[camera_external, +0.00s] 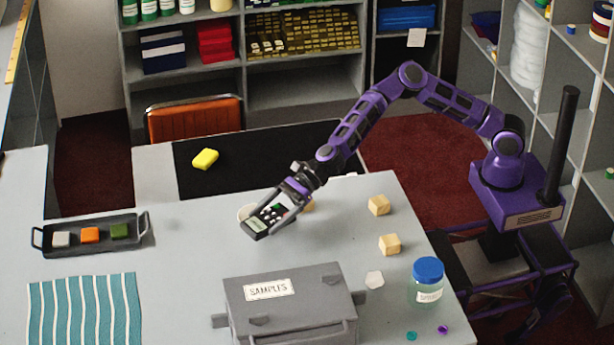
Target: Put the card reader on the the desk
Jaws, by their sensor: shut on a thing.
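The card reader (265,219) is dark grey with a small screen and light keys. My gripper (283,203) is shut on it and holds it tilted over the grey desk (190,265). Whether the reader's lower edge touches the desk top or hangs just above it, I cannot tell. A round pale thing lies partly hidden behind the reader, and a tan block is partly hidden by my gripper.
A grey SAMPLES box (288,305) stands in front of the reader. Tan blocks (379,205) and a blue-lidded jar (427,282) are to the right. A tray (92,250) with colored blocks and a striped teal cloth (85,310) lie left. A yellow block (205,159) lies on the black mat (270,165).

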